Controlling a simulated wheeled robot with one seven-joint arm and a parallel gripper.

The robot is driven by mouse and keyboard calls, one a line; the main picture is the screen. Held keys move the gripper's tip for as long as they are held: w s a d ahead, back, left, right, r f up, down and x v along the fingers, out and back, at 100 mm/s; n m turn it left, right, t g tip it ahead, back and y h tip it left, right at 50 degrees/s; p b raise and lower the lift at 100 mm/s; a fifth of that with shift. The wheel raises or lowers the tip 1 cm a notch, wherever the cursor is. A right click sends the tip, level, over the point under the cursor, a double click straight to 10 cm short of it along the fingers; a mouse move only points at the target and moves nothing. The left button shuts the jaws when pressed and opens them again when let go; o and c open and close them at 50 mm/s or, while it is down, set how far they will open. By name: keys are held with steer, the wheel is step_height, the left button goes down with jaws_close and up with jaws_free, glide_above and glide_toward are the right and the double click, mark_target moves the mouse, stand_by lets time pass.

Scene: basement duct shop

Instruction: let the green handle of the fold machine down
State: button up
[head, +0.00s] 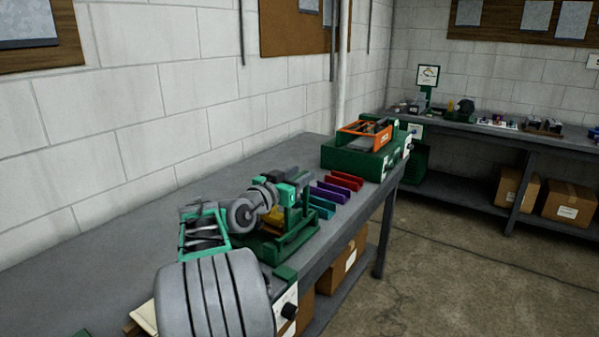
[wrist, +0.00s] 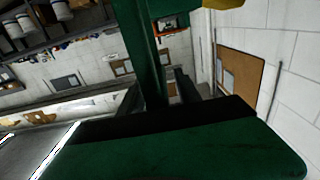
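The green fold machine (head: 290,245) stands on the workbench, in the middle of the head view, with a green base and upright posts. My gripper (head: 285,176) is at the top of its frame, against or very close to the green parts there. In the wrist view a green bar (wrist: 147,45) runs up from between dark finger-like shapes (wrist: 180,92), and a broad dark green surface (wrist: 180,150) fills the bottom. I cannot tell whether the fingers are closed on the bar. The handle looks raised, but my wrist partly hides it.
Red (head: 345,180), purple (head: 330,192) and teal (head: 321,207) trays lie right of the machine. Beyond them stands a green unit with an orange frame (head: 363,135). A second bench (head: 480,132) is along the far wall. The floor (head: 440,260) on the right is clear.

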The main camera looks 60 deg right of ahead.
steer(key=shift+d, duration=0.3)
steer(key=shift+c, duration=0.2)
jaws_close()
stand_by(1.0)
